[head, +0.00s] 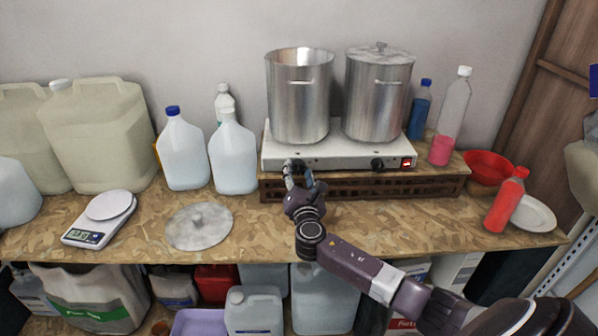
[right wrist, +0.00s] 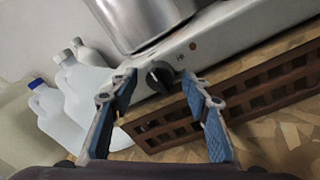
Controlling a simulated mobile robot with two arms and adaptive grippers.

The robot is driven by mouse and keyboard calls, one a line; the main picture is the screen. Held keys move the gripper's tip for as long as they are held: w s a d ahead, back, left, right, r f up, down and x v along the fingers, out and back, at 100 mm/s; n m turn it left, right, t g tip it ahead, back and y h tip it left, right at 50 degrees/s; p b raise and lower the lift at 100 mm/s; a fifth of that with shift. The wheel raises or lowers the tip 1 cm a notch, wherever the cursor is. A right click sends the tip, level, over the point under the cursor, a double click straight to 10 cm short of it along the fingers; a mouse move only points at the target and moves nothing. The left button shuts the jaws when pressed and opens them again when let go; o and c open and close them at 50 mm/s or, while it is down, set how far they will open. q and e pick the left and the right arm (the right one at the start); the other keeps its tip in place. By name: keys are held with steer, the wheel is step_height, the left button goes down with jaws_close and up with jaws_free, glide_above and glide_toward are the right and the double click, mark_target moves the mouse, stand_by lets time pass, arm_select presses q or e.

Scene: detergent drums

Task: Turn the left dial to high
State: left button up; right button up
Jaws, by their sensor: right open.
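The left dial (right wrist: 159,77) is a round black knob on the front of the white hot plate (head: 340,155). In the head view it is mostly hidden behind my right gripper (head: 303,178). In the right wrist view my right gripper (right wrist: 158,85) is open, with the dial showing between its two blue-padded fingertips. I cannot tell whether the fingers touch it. A mark that looks like "HI" is printed to the right of the dial. The right dial (head: 377,164) is black and stands clear. My left gripper is not in view.
An open steel pot (head: 299,100) and a lidded pot (head: 378,95) stand on the hot plate, which rests on a brown slatted crate (head: 400,187). White jugs (head: 232,155) stand to the left. A loose lid (head: 199,226) and a scale (head: 100,217) lie on the bench.

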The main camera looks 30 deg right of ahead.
steer(key=shift+c, duration=0.7)
steer(key=c, duration=0.5)
steer(key=shift+f, duration=0.1)
steer(key=c, duration=0.5)
steer(key=shift+f+m+b, duration=0.2)
steer(key=shift+m+b, duration=0.6)
steer(key=shift+b, duration=0.3)
steer(key=m+b, duration=0.5)
steer(key=shift+w+f+h, duration=0.1)
steer(key=shift+h, duration=0.2)
steer(key=m+b, duration=0.3)
steer(key=m, duration=0.1)
steer(key=shift+m+b, duration=0.4)
arm_select(q)
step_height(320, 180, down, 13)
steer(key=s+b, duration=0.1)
steer(key=shift+b, duration=0.4)
arm_select(e)
steer(key=shift+m, duration=1.4)
